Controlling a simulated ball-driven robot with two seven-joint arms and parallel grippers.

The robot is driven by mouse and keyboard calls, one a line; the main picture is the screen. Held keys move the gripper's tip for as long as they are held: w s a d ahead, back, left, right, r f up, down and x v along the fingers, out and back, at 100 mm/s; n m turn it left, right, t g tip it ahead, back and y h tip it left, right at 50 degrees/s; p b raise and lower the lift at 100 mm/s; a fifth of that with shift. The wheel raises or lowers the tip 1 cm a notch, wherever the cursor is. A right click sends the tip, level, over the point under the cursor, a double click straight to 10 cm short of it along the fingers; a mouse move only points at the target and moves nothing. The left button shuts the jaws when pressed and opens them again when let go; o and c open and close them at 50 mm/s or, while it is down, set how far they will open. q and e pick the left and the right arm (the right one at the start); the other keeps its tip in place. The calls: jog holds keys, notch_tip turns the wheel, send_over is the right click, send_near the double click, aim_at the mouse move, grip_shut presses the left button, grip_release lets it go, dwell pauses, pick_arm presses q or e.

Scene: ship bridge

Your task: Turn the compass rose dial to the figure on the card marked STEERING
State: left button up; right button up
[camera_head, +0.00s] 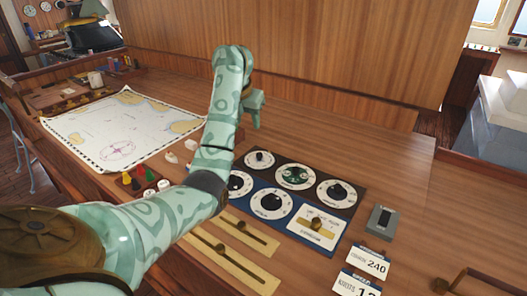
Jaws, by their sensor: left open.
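The compass rose dial (294,176) appears to be the round dial with a dark green centre and a pale marked ring, in the back row of the dark dial panel. Its setting is too small to read. A white card (368,262) to the right of the panel shows the figure 240; its small heading is not clearly legible. A second card (354,287) in front of it is cut off by the lower edge. My left gripper (256,110) is open and empty, raised above the desk behind the panel, apart from the dial. My right gripper is out of view.
Other black-knobbed dials (336,193) surround the dial. Brass slider plates (232,262) lie in front, and a grey box (381,221) stands right. A chart (120,128) with small coloured pieces lies left. A wooden wall (330,50) rises behind; the desk between is clear.

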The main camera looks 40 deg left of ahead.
aim_at(259, 154)
pick_arm(q)
jog(key=shift+h, duration=0.4)
jog(key=b+x, duration=0.2)
jog(key=x, duration=0.3)
jog(key=b+x, duration=0.3)
jog(key=x, duration=0.2)
jog(key=b+x, duration=0.2)
jog(key=x, duration=0.3)
jog(key=shift+w+d+b, duration=0.1)
jog(key=shift+d+b, duration=0.15)
jog(key=shift+b, duration=0.15)
jog(key=shift+w+f, duration=0.3)
jog(key=shift+f, duration=0.15)
jog(key=shift+a, duration=0.1)
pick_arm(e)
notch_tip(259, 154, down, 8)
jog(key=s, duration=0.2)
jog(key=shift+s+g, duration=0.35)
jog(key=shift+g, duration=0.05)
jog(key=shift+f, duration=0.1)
pick_arm(q)
grip_shut()
